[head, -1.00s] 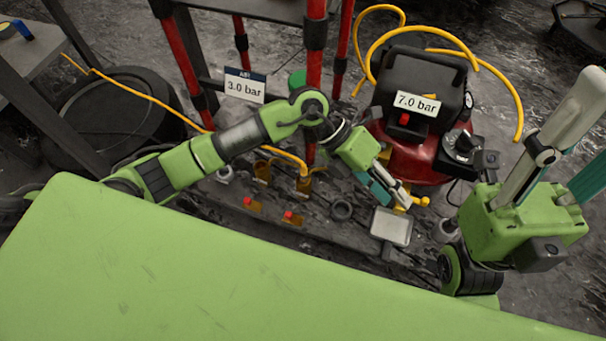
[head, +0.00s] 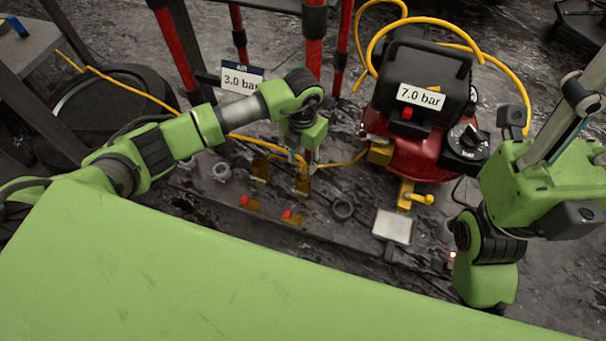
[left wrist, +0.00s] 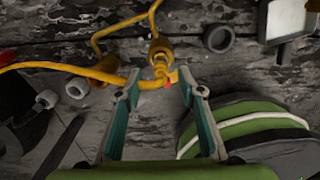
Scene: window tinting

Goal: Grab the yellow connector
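The yellow connector (left wrist: 161,71) sits at the end of a yellow hose, at a brass fitting (left wrist: 160,49), in the left wrist view. In the head view the brass fitting (head: 303,186) stands on the floor panel, and my left gripper (head: 312,160) points down beside it, partly hiding the connector. In the left wrist view the left gripper (left wrist: 157,92) is open, its teal-padded fingers on either side of the connector, with visible gaps. My right gripper (head: 578,125) is at the right of the head view; its fingers are not clear.
A second brass fitting (head: 261,168) stands close to the left. A red compressor (head: 405,150) marked 7.0 bar and a yellow valve (head: 415,197) are to the right. A 3.0 bar sign (head: 242,79) and red posts (head: 314,50) stand behind. A black ring (head: 342,209) lies nearby.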

